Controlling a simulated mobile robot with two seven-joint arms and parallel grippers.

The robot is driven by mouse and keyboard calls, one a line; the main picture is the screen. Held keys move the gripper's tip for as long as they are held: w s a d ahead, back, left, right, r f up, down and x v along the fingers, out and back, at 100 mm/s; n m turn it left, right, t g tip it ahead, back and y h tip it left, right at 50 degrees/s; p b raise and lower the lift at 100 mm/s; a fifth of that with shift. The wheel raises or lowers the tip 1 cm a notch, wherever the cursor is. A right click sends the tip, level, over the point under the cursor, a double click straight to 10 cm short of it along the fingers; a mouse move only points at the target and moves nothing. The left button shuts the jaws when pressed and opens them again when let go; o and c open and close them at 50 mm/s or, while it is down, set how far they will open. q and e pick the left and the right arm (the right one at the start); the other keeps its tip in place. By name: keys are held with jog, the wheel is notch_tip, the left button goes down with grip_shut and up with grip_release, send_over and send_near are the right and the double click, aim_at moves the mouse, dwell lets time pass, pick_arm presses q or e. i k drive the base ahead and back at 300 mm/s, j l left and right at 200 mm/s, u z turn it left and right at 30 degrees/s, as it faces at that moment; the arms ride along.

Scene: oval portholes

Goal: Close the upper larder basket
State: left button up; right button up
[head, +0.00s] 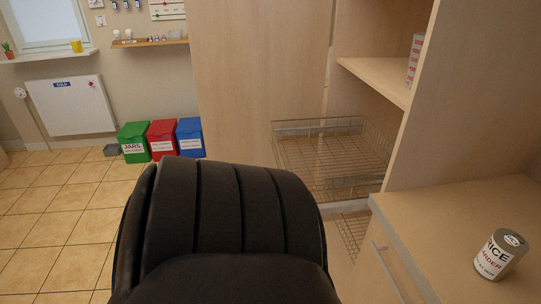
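The upper larder basket (318,152) is a wire basket right of centre. It sticks out of the tall wooden larder, its left end overlapping the pale wooden panel (255,75). It looks empty. A lower wire basket (350,232) shows partly beneath it, mostly hidden. Neither of my grippers is in view, so I cannot see where they are relative to the basket.
A dark shape close to the camera hides the lower middle. A counter (440,215) with a rice tin (500,254) stands at right. A shelf (378,78) holds a box (415,58). Green (133,142), red (162,140) and blue (190,138) bins stand behind open tiled floor (60,215).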

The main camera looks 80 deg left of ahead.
aim_at(342, 207)
jog(key=j+u, duration=0.1)
jog(key=u, duration=0.4)
jog(key=j+u, duration=0.1)
jog(key=u, duration=0.4)
jog(key=j+u, duration=0.1)
jog(key=u, duration=0.4)
